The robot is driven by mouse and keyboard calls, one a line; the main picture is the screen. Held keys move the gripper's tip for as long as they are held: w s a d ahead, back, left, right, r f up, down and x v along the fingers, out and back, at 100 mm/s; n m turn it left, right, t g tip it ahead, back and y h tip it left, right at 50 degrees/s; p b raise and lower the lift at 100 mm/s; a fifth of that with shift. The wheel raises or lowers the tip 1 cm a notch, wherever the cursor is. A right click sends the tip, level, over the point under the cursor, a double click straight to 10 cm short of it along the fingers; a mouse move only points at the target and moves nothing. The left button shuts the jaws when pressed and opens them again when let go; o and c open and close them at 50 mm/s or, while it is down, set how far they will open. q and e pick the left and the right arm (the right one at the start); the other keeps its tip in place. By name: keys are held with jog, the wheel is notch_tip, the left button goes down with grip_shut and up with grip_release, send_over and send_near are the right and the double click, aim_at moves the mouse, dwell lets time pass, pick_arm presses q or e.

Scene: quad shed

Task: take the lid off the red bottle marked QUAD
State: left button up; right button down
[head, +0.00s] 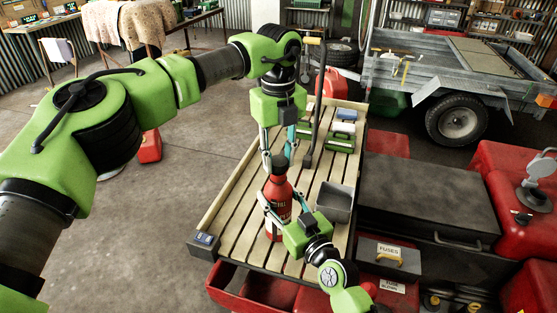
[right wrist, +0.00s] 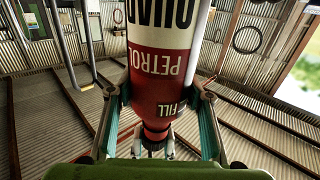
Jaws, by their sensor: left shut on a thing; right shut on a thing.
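The red bottle (head: 279,193) stands upright on the slatted wooden bench (head: 236,203). Its dark lid (head: 280,161) is on top. My left gripper (head: 276,154) comes down from above and is shut on the lid. My right gripper (head: 282,208) is shut around the bottle's body from the front. In the right wrist view the red and white bottle (right wrist: 160,75) appears upside down between my right fingers, with PETROL and FILL readable and QUAD partly cut off. The lid (right wrist: 153,144) shows low there, with my left fingertips beside it. Whether the lid is loose cannot be told.
A grey open bin (head: 334,201) stands right of the bottle on the bench. Green trays (head: 340,143) and an upright dark bar (head: 318,100) are farther back. A dark case (head: 425,205) and red containers (head: 510,185) fill the right side. The concrete floor at left is mostly clear.

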aim_at(278, 161)
pick_arm(q)
jog(key=shift+r, duration=2)
pick_arm(e)
jog(key=shift+r, duration=0.1)
jog(key=c, duration=1)
grip_release()
